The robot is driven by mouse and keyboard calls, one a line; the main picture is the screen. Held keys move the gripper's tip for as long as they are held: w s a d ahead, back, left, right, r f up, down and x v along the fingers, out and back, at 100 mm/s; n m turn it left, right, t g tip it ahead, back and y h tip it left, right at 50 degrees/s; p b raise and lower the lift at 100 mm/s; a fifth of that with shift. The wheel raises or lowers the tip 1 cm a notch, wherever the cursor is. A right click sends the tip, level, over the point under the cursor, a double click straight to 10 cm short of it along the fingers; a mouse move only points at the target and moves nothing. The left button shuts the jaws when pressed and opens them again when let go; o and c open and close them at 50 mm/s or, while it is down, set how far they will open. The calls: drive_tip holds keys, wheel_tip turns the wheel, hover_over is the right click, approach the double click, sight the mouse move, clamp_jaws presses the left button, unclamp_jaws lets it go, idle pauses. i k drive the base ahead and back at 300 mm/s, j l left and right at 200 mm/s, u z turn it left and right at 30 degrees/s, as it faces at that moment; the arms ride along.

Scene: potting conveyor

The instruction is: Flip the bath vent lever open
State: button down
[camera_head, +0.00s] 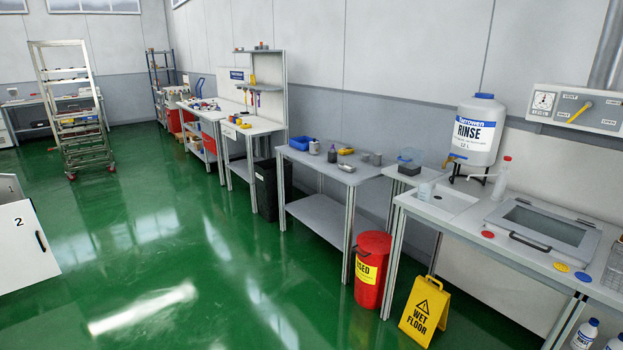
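A yellow lever (579,112) sits on a pale wall panel (548,97) at the upper right, labelled with what reads as VENT. The lever slants from lower left to upper right. The smaller marks around it are too small to read surely. A bath with a closed, windowed lid (545,226) and a dark front handle is set in the bench below the panel. My gripper is not in view.
A yellow wet floor sign (424,311) and a red bin (372,269) stand on the floor before the benches. The green floor at left is open.

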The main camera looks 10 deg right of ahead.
sight(588, 104)
drive_tip(key=i+z, duration=0.1)
drive_tip(key=i, duration=0.4)
drive_tip(key=i+j+z, duration=0.1)
drive_tip(key=i, duration=0.4)
drive_tip(key=i+j+z, duration=0.1)
drive_tip(key=i, duration=0.4)
drive_tip(key=i+j+z, duration=0.1)
drive_tip(key=i, duration=0.4)
drive_tip(key=i+j+z, duration=0.7)
drive_tip(key=i, duration=0.15)
